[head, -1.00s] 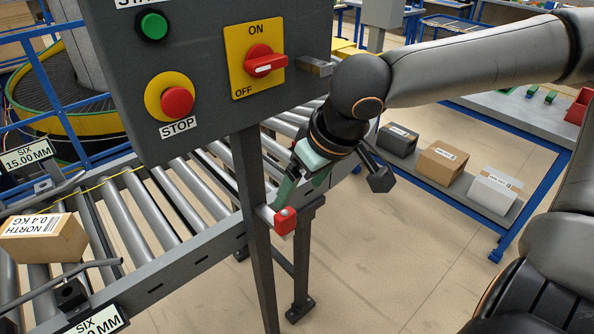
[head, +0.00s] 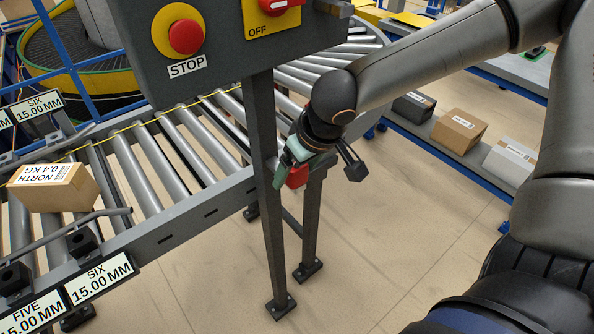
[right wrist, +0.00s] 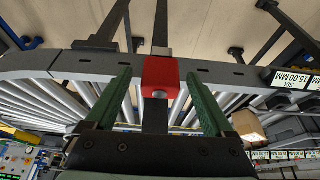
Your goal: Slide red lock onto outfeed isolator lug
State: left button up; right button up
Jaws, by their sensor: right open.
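The red lock (head: 297,175) is a small block beside the dark post under the control panel. In the right wrist view the red lock (right wrist: 160,78) sits between the two green fingers, with a visible gap on each side. My right gripper (head: 287,172) is open around it, and its fingers partly hide it in the head view. How the lock is held at the post is hidden now. A grey lug (head: 335,7) sticks out from the panel's right side at the top edge, partly cut off. My left gripper is not in view.
The grey control panel (head: 225,60) hangs above my right gripper, with a red stop button (head: 186,37) and a red switch, partly cut off. The roller conveyor (head: 140,160) runs behind the post, carrying a box (head: 55,187). The floor (head: 390,230) to the right is clear.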

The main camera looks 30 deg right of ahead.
jog(key=shift+w+f, duration=0.1)
jog(key=shift+f, duration=0.05)
grip_shut()
dwell(1.2)
